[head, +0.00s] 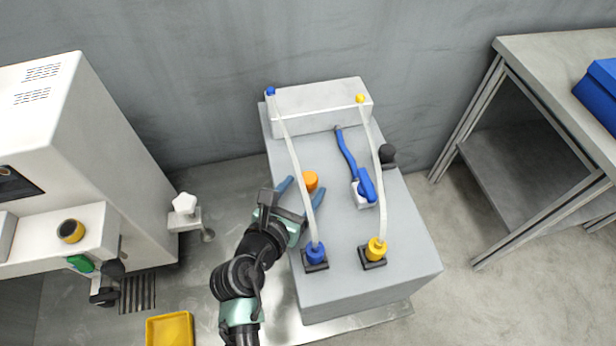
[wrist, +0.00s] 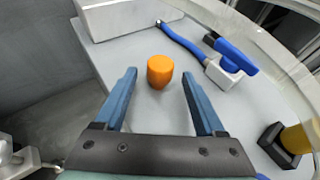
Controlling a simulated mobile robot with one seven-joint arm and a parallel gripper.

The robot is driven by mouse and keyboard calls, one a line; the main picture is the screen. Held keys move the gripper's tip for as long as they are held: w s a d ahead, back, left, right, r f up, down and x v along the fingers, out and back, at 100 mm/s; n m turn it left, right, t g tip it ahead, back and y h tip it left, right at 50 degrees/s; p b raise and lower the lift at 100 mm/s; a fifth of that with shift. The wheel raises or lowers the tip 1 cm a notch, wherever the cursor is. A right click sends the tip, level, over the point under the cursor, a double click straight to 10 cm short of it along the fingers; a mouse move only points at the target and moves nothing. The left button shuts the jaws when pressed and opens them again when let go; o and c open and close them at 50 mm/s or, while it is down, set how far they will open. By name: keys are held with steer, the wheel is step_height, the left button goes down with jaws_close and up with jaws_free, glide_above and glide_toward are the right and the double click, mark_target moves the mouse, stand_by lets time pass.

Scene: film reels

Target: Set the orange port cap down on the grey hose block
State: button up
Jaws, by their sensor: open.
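The orange port cap (head: 310,181) stands upright on the flat top of the large grey block (head: 335,285); the wrist view shows the cap (wrist: 159,72) as a short rounded cylinder. My gripper (head: 302,190) is open, its blue fingers spread. In the wrist view the cap lies midway between the lines of the fingertips (wrist: 158,76), at or just beyond them, with space on both sides. No finger appears to touch it. I cannot tell the exact height of the fingers above the surface.
A pale hose runs from the light box (head: 318,108) to the blue fitting (head: 316,254), another to the yellow fitting (head: 375,250). The first hose crosses close by my gripper. A blue-handled valve (head: 365,188) and black knob (head: 387,154) stand to the right.

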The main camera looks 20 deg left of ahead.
steer(key=p+v, duration=0.1)
steer(key=v, duration=0.7)
steer(key=shift+s+p, duration=0.1)
steer(key=shift+p, duration=0.25)
steer(key=shift+r, duration=0.1)
steer(key=w+d+r+m+t, duration=0.2)
steer(key=w+r+m, duration=0.3)
steer(key=r, duration=0.4)
steer(key=w+d+r+m+t, duration=0.1)
steer(key=w+r+m, duration=0.2)
steer(key=r+m, duration=0.5)
steer(key=w+d+r+m+t, duration=0.2)
steer(key=w+r+m, duration=0.25)
steer(key=r, duration=0.55)
steer(key=s+d+r+m+t, duration=0.3)
steer(key=r+m, duration=0.3)
steer(key=r, duration=0.4)
steer(key=s+d+r+m+t, duration=0.3)
steer(key=r+m, duration=0.3)
steer(key=r, duration=0.4)
steer(key=s+d+r+m+t, duration=0.3)
steer(key=s+r+m, duration=0.2)
steer(key=r, duration=0.6)
steer(key=shift+s+d+m+y, duration=0.25)
steer(key=shift+m+y, duration=0.15)
steer(key=shift+m, duration=0.05)
